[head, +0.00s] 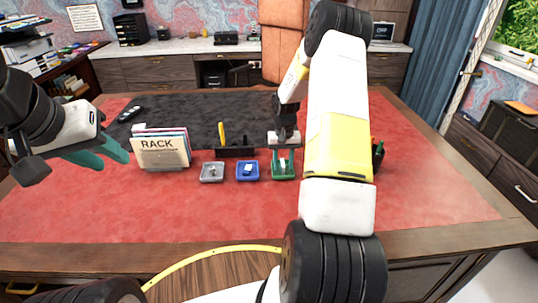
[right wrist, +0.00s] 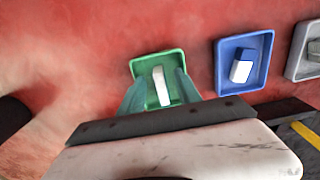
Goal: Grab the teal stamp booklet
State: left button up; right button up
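I cannot pick out a teal stamp booklet for certain. Several thin coloured booklets (head: 160,128) stand upright in the cream holder marked RACK (head: 160,153), left of the desk's middle, and their fronts are mostly hidden. My left gripper (head: 113,161) is open and empty, left of the holder and apart from it. My right gripper (head: 283,164) is open, pointing down at the green tray (head: 284,178). In the right wrist view its teal fingers (right wrist: 161,88) are on either side of a white piece (right wrist: 161,86) in the green tray (right wrist: 142,67), with gaps visible.
A blue tray (head: 247,178) with a blue-and-white block and a grey tray (head: 211,180) with a small grey piece stand left of the green one. A dark holder (head: 235,152) with a yellow item stands behind. The red front desk area is clear.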

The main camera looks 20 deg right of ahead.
jog(key=shift+f, duration=0.7)
grip_shut()
jog(key=shift+r, duration=0.15)
